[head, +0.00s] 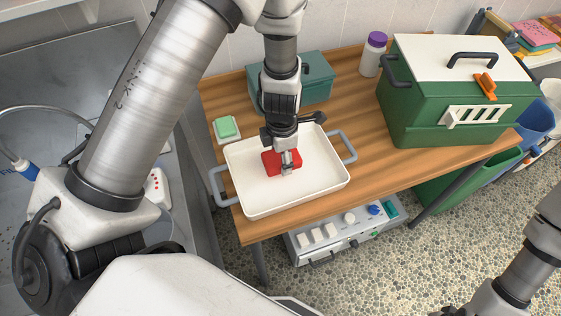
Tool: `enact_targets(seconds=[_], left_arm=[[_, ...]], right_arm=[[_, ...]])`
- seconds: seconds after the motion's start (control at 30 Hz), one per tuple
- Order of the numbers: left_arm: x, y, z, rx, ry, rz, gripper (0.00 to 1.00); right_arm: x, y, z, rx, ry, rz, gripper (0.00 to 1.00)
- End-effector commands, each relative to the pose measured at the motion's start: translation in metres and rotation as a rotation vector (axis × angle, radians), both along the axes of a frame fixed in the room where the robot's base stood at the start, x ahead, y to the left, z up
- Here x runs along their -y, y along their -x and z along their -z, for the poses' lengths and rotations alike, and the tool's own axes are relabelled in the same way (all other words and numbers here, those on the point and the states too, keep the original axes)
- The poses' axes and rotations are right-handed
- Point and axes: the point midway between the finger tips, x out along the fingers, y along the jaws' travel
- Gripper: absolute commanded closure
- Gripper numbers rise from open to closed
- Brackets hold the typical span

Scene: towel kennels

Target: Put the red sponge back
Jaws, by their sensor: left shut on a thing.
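The red sponge (270,164) is in the head view, over the white tray (249,200) with grey side handles. My left gripper (287,160) points down and is shut on the sponge. The gripper covers part of the sponge. I cannot tell whether the sponge touches the tray floor. Of my right arm, only links show at the lower right; its gripper is not in clear view.
A green sponge (227,128) lies on a small white dish left of the tray. A teal box (318,80) stands behind, with a purple-capped bottle (372,55) beside it. A green carrier (424,112) fills the table's right. The wooden table (365,167) is bare between tray and carrier.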

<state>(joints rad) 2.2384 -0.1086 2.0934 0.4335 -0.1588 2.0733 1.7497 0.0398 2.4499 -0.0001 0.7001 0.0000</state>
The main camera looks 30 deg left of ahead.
Motion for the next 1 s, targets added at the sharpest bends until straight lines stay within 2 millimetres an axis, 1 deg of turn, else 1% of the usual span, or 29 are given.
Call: enact_targets(seconds=[0.13, 0.23, 0.47, 0.57, 0.6, 0.63, 0.67, 0.93, 1.0], left_arm=[[0.000, 0.000, 0.028, -0.001, 0.000, 0.000, 0.69], [0.000, 0.000, 0.042, 0.001, -0.001, 0.002, 0.69], [0.000, -0.001, 0.042, 0.003, 0.000, 0.003, 0.69], [0.000, -0.001, 0.045, 0.002, 0.001, 0.003, 0.69], [0.000, -0.001, 0.044, 0.002, 0.001, 0.003, 0.26], [0.000, -0.001, 0.044, 0.002, 0.001, 0.003, 0.16], [0.000, -0.001, 0.044, 0.002, 0.001, 0.003, 0.12], [0.000, -0.001, 0.044, 0.002, 0.001, 0.003, 0.12], [0.000, -0.001, 0.041, 0.002, 0.001, 0.003, 0.12]], right_arm=[[0.000, 0.000, 0.009, 0.000, 0.000, 0.000, 1.00], [0.000, 0.000, 0.014, 0.000, 0.000, 0.001, 1.00], [0.000, 0.000, 0.012, 0.000, 0.000, 0.000, 1.00], [0.000, 0.000, 0.014, 0.000, 0.000, 0.000, 1.00], [0.000, 0.000, 0.013, 0.000, 0.000, 0.000, 1.00], [0.000, 0.000, 0.013, 0.000, 0.000, 0.000, 1.00], [0.000, 0.000, 0.013, 0.000, 0.000, 0.000, 1.00], [0.000, 0.000, 0.013, 0.000, 0.000, 0.000, 1.00], [0.000, 0.000, 0.011, 0.000, 0.000, 0.000, 1.00]])
